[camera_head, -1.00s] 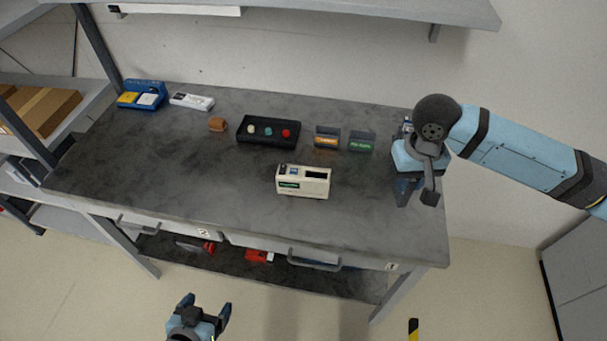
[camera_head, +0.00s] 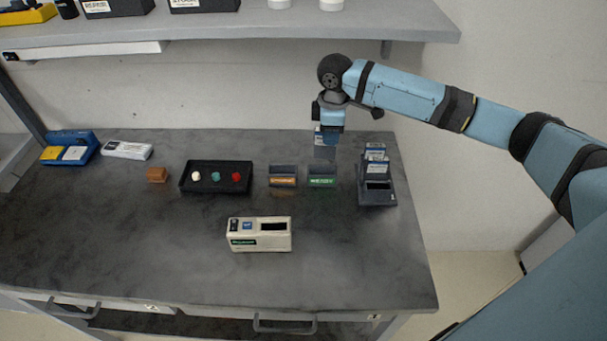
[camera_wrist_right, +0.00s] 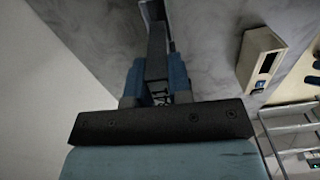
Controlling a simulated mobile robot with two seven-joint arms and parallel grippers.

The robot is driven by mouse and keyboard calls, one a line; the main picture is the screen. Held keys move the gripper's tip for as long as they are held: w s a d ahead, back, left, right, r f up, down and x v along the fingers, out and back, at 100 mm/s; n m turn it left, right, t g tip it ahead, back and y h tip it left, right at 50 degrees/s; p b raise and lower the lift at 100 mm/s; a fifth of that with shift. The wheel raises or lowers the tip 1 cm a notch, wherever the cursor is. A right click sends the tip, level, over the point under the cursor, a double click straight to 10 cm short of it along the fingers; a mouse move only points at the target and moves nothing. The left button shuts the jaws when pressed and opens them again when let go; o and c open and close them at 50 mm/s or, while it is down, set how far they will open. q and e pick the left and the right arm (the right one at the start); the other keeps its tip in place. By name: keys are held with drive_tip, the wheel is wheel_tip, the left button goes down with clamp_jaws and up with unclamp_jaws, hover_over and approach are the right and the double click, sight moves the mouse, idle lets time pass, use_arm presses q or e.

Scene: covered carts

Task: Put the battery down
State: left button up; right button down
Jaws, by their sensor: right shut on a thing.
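My right gripper (camera_head: 326,150) is shut on the battery, above the back of the bench, behind the green-labelled holder (camera_head: 322,180). In the head view the battery is mostly hidden by the gripper. In the right wrist view the battery (camera_wrist_right: 156,50) is a dark block between the blue fingers. An orange-labelled holder (camera_head: 283,181) stands just left of the green one. A dark charger (camera_head: 377,195) at the right holds upright blocks with blue-and-white labels. A beige device (camera_head: 259,242) with a dark slot stands in front. My left gripper is out of view.
A black tray (camera_head: 216,188) with three coloured knobs, a brown block (camera_head: 157,175), a white device (camera_head: 127,150) and a blue case (camera_head: 70,153) stand to the left. A shelf (camera_head: 400,25) overhangs the back. The bench's front (camera_head: 350,275) is clear.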

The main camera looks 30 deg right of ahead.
sight(328, 148)
drive_tip(key=shift+w+d+f, duration=0.1)
drive_tip(key=shift+w+f, duration=0.05)
drive_tip(key=shift+w, duration=0.3)
drive_tip(key=shift+n, duration=0.3)
wheel_tip(328, 148, down, 5)
drive_tip(key=shift+f+p, duration=0.35)
drive_tip(key=shift+f, duration=2)
drive_tip(key=c, duration=1.1)
unclamp_jaws()
drive_tip(key=shift+f, duration=0.1)
drive_tip(key=shift+o, duration=0.2)
wheel_tip(328, 148, up, 8)
drive_tip(key=shift+f+b, duration=0.1)
drive_tip(key=shift+b, duration=0.2)
